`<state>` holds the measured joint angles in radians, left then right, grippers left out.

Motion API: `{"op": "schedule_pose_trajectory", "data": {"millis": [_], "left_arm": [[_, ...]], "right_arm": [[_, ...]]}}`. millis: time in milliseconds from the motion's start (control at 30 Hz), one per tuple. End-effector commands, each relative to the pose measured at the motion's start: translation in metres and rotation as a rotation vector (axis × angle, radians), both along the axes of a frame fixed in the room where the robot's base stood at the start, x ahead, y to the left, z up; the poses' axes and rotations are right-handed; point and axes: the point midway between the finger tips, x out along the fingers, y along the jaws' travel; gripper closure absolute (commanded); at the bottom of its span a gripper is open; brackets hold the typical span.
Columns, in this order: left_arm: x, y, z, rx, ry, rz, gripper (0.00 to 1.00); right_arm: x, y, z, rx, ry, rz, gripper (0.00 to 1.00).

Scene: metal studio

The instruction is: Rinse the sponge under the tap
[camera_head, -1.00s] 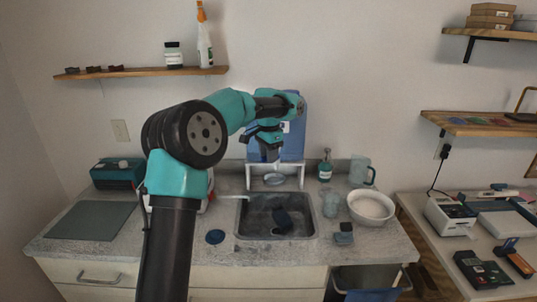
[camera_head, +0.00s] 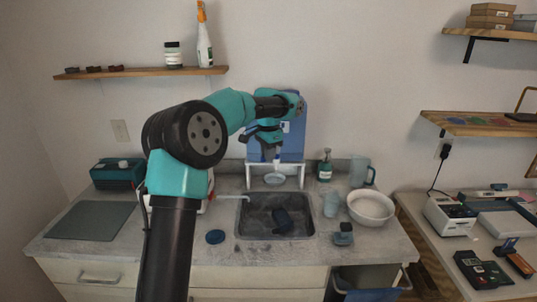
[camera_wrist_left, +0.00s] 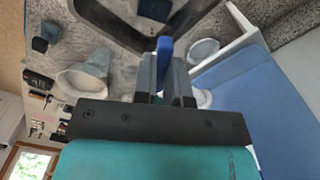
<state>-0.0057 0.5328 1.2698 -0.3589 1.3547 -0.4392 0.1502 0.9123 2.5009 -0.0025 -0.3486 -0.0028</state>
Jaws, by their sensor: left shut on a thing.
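My left gripper (camera_head: 276,161) hangs above the back edge of the sink (camera_head: 250,232). In the left wrist view its fingers (camera_wrist_left: 165,68) are shut on a narrow blue piece (camera_wrist_left: 165,46); I cannot tell what it belongs to. A dark blue object (camera_head: 283,221) lies in the sink, possibly the sponge; it also shows in the left wrist view (camera_wrist_left: 155,10). A pale spout-like bar (camera_head: 232,197) reaches over the sink's left rim, and I cannot tell if it is the tap. My right gripper is not in view.
A blue panel (camera_head: 292,125) and a pale oval dish (camera_head: 275,179) are close to the gripper. A glass (camera_head: 331,205), a white bowl (camera_head: 371,208) and a small dark block (camera_head: 343,236) stand right of the sink. A grey board (camera_head: 90,221) lies on the left.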

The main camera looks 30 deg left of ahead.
Motion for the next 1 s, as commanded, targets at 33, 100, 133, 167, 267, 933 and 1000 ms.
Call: {"op": "schedule_pose_trajectory", "data": {"millis": [33,100,133,167,267,933,1000], "left_arm": [[0.000,0.001,0.000,0.000,0.000,-0.014,1.00],[0.001,0.002,0.000,0.000,0.000,-0.041,1.00],[0.001,0.002,0.000,0.000,0.000,-0.054,1.00],[0.001,0.002,0.000,0.000,0.000,-0.069,1.00],[0.002,0.004,0.000,0.000,0.001,-0.128,1.00],[0.012,0.013,0.000,0.000,0.000,-0.526,1.00],[0.013,0.013,0.000,0.000,0.000,-0.539,1.00]], "right_arm": [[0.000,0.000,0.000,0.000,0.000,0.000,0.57],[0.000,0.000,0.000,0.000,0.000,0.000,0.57],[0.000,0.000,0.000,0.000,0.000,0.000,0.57],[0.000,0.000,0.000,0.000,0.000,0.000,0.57],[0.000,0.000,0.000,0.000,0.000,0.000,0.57],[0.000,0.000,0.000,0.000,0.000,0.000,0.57],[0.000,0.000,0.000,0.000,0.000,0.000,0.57]]}}
